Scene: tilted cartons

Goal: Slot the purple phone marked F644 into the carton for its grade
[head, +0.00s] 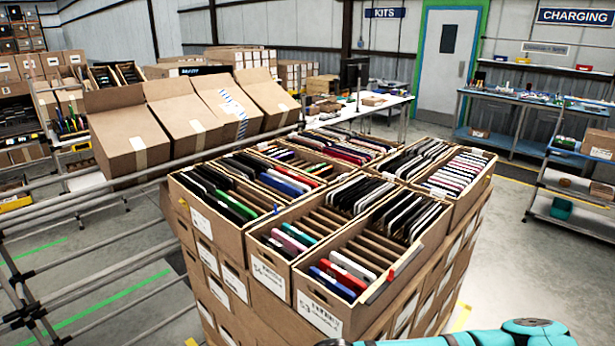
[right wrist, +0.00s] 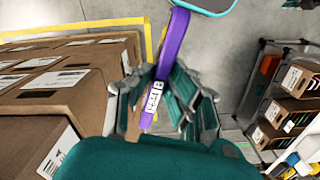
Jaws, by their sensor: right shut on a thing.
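The phone sticks out beyond the fingers over the grey floor, beside the carton stack. In the head view only my teal right arm shows at the bottom edge; the phone and gripper are out of that view. Open cartons of slotted phones top the stack, such as the front carton (head: 328,318) and the one left of it (head: 268,278); both have empty slots. Their label text is unclear.
Several tilted brown cartons (head: 128,140) lean on a metal tube rack at left. More filled cartons stand behind the front ones. A wheeled shelf cart (head: 573,209) stands at right. The floor between stack and cart is clear.

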